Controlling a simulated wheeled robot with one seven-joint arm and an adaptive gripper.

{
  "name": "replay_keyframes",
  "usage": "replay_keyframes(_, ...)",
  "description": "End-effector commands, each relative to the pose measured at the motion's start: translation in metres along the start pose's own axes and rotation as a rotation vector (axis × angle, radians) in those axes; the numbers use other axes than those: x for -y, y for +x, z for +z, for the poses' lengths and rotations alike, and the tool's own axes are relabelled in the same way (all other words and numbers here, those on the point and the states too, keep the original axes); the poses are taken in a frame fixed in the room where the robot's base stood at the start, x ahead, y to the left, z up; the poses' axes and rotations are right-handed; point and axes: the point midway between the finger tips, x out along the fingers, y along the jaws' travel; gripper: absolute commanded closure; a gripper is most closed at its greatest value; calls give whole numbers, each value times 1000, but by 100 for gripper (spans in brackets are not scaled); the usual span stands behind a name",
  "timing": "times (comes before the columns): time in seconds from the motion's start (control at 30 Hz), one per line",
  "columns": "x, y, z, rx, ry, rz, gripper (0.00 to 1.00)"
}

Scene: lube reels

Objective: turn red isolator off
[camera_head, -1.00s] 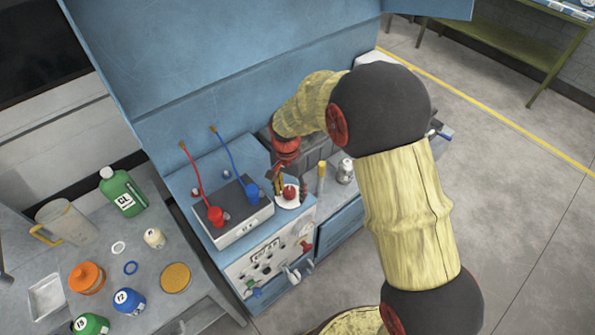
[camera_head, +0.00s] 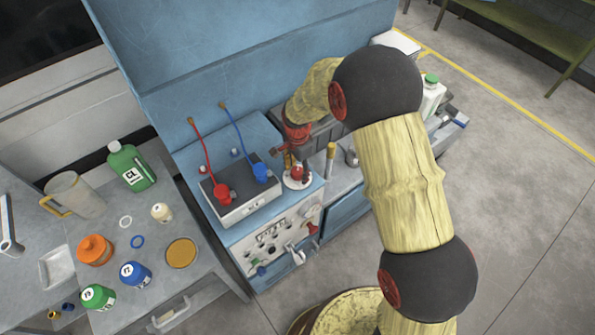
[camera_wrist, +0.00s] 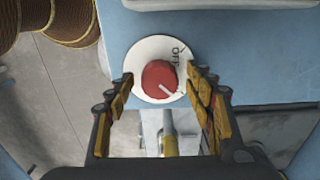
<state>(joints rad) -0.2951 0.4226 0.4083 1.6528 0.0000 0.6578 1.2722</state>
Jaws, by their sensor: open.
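The red isolator (camera_wrist: 159,79) is a round red knob with a white pointer line, set on a white disc (camera_wrist: 142,60) marked OFF at its upper right. In the wrist view the pointer is toward the lower right, away from the OFF mark. My gripper (camera_wrist: 160,88) is open, with one finger on each side of the knob and visible gaps to it. In the head view the isolator (camera_head: 297,172) sits on the blue bench beside the black-topped box, and my gripper (camera_head: 290,160) is right at it, partly hidden by its own wrist.
A grey box with a black top (camera_head: 242,203) carries red and blue hose ends left of the isolator. A yellow-topped rod (camera_head: 331,158) stands just right of it. Bottles and jars crowd the left table (camera_head: 205,290). A blue back panel (camera_head: 240,60) rises behind.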

Motion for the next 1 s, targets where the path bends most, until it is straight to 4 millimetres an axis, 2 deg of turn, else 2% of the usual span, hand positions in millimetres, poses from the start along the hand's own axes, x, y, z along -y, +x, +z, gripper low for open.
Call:
replay_keyframes(0.33, 0, 4, 0, 0, -1, 0, 47)
replay_keyframes(1.0, 0, 4, 0, 0, -1, 0, 85)
